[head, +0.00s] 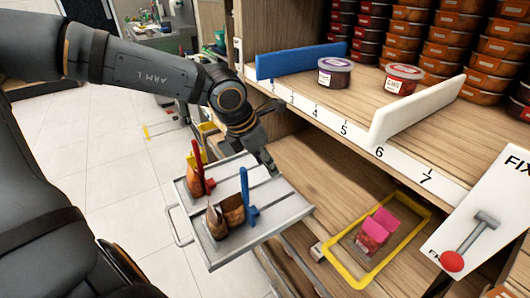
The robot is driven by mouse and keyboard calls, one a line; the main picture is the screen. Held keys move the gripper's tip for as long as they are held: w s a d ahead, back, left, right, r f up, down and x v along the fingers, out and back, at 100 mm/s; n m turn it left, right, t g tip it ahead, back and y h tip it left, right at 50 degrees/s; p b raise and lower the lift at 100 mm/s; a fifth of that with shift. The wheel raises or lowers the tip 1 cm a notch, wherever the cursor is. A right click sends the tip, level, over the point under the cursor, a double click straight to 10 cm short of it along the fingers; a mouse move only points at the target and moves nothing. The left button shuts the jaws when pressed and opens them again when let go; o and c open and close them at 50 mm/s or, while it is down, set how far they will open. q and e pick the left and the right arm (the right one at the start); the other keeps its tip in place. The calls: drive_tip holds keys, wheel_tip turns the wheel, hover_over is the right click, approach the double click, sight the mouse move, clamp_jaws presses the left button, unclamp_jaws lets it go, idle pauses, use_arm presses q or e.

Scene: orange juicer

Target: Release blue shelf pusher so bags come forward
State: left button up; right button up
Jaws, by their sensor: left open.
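The blue shelf pusher (300,61) is a long upright blue board standing on the upper wooden shelf, at its left end. My left gripper (271,136) is open, with nothing seen between its fingers. It is in front of and below the blue pusher, near the shelf's front edge, apart from the board. No bags show beside the blue pusher. My right gripper is not in view.
Two lidded jars, one purple-topped (335,72) and one red-topped (404,77), stand on the numbered shelf. A white divider (415,108) is to their right. Stacked orange tubs (449,50) fill the back. A red-knobbed lever (453,261) and a yellow frame (347,270) are lower right.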

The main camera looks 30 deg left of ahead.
use_arm(q)
wheel_tip(320, 180, up, 9)
drive_tip(key=shift+r, duration=0.1)
idle(0.6)
